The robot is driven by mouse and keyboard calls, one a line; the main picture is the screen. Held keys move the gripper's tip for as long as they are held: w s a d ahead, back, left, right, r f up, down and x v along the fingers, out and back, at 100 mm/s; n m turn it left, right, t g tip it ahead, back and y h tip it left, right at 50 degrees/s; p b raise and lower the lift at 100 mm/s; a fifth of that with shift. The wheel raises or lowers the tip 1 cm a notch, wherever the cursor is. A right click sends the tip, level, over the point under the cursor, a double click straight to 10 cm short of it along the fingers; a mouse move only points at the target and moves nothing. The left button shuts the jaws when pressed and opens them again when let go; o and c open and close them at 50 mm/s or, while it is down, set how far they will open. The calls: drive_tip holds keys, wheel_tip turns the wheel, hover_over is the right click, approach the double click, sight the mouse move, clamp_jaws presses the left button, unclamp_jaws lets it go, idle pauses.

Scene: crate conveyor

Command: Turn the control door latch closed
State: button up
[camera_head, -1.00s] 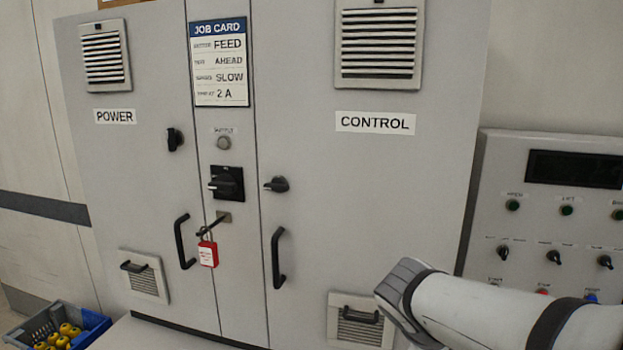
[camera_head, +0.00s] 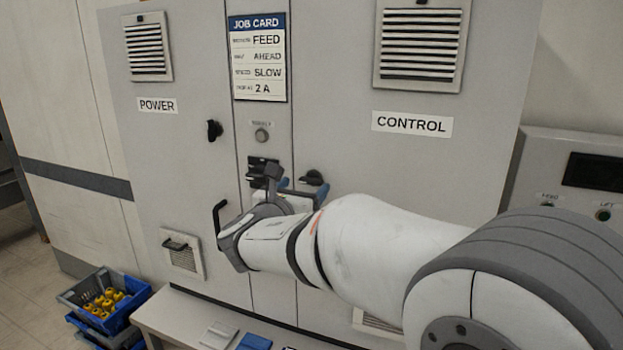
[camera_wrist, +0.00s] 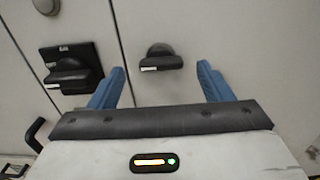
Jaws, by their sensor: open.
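The control door latch (camera_head: 313,178) is a small black knob on the grey door under the CONTROL label (camera_head: 411,124). In the wrist view the latch (camera_wrist: 160,58) shows a white mark and its knob lies sideways, roughly level. My gripper (camera_wrist: 166,82) is open, its two blue fingers apart, with the latch a little beyond and between the fingertips. No contact shows. In the head view my gripper (camera_head: 288,186) is in front of the cabinet, just below and left of the latch, partly hidden by my arm.
A black rotary switch (camera_wrist: 71,70) is on the centre panel just left of the latch. The power door latch (camera_head: 214,130) is further left. A door handle (camera_head: 219,218) stands out at left. A blue crate (camera_head: 127,310) of yellow parts is on the floor.

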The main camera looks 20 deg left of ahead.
sight(309, 182)
drive_tip(key=shift+w+d+p, duration=0.15)
drive_tip(key=shift+w+p, duration=0.2)
drive_tip(key=shift+w, duration=1.35)
drive_tip(key=shift+c, duration=0.2)
drive_tip(key=shift+d, duration=0.1)
drive_tip(key=c, duration=0.9)
drive_tip(key=shift+c, duration=0.2)
